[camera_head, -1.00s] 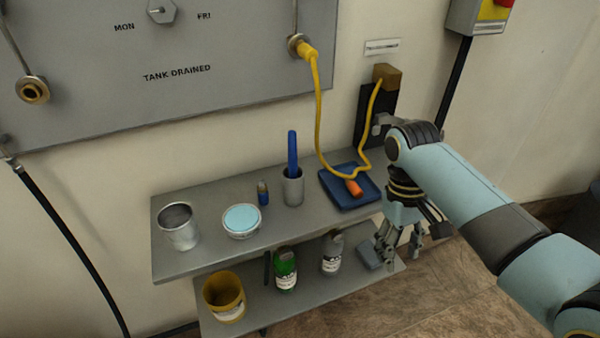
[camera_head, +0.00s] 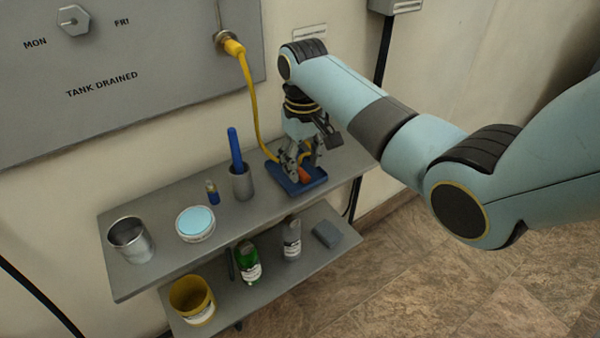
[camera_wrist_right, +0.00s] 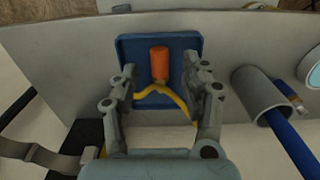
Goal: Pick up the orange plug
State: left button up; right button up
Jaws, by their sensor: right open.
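The orange plug (camera_wrist_right: 159,64) lies in a blue tray (camera_wrist_right: 190,42) in the right wrist view, with a yellow cord (camera_wrist_right: 160,92) running from its near end. In the head view, the plug (camera_head: 304,175) shows partly behind my fingers, in the blue tray (camera_head: 312,187) on the upper shelf. My right gripper (camera_head: 298,172) points down over the tray. In the right wrist view, its fingers (camera_wrist_right: 163,85) are spread apart, one on each side of the plug and cord, with nothing between them gripped. My left gripper is out of view.
On the upper shelf (camera_head: 150,213) stand a grey cup (camera_head: 241,184) with a blue stick, a small blue bottle (camera_head: 212,192), a light-blue-topped tin (camera_head: 195,223) and a metal can (camera_head: 130,240). The yellow cord (camera_head: 250,100) hangs from the wall panel. Bottles stand on the lower shelf.

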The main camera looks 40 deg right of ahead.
aim_at(299, 171)
notch_tip(299, 171, down, 3)
jog(key=shift+r, duration=0.15)
grip_shut()
jog(key=shift+r, duration=0.2)
